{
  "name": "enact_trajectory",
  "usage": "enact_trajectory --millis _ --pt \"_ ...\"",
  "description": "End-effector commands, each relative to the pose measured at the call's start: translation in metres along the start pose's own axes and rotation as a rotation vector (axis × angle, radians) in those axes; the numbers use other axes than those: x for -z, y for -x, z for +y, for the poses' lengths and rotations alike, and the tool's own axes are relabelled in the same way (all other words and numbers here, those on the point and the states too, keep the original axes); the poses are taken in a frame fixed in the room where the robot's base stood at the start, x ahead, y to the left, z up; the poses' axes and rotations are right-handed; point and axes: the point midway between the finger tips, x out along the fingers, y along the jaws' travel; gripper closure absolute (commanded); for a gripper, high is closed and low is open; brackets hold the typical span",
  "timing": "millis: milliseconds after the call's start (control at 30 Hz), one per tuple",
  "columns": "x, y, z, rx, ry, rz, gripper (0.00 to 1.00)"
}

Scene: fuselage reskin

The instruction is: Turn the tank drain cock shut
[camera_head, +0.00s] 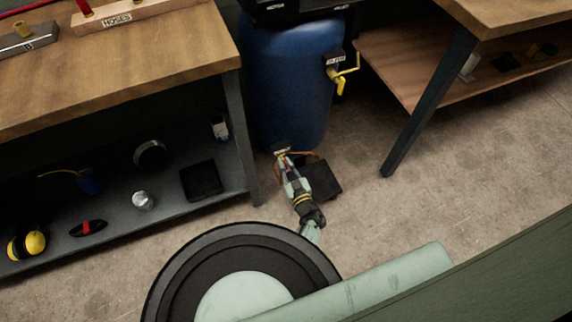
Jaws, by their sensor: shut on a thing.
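The blue tank (288,90) stands upright on the floor between two benches. My gripper (282,153) is low at the tank's front, near its bottom edge, and is shut on the drain cock there. The cock is small and mostly hidden by my fingers, so I cannot tell its handle angle. A small dark fitting or tag (280,145) shows just above my fingertips. My arm reaches up to it from below in the picture.
A yellow-handled valve (340,78) sits higher on the tank's right side. A dark flat box (321,178) lies on the floor right of my gripper. A bench leg (240,135) stands close on the left.

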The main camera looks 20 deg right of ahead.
Motion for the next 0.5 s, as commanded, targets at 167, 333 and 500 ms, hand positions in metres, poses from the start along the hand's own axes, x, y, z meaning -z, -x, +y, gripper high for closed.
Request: enact_trajectory --millis 167,333,500 --pt "0.0013 -0.0016 -0.0008 0.003 -0.070 0.002 1.00" --pt "0.0014 -0.0018 -0.0008 0.004 -0.104 0.002 1.00" --pt "0.0015 -0.0019 -0.0009 0.004 -0.115 0.002 1.00"
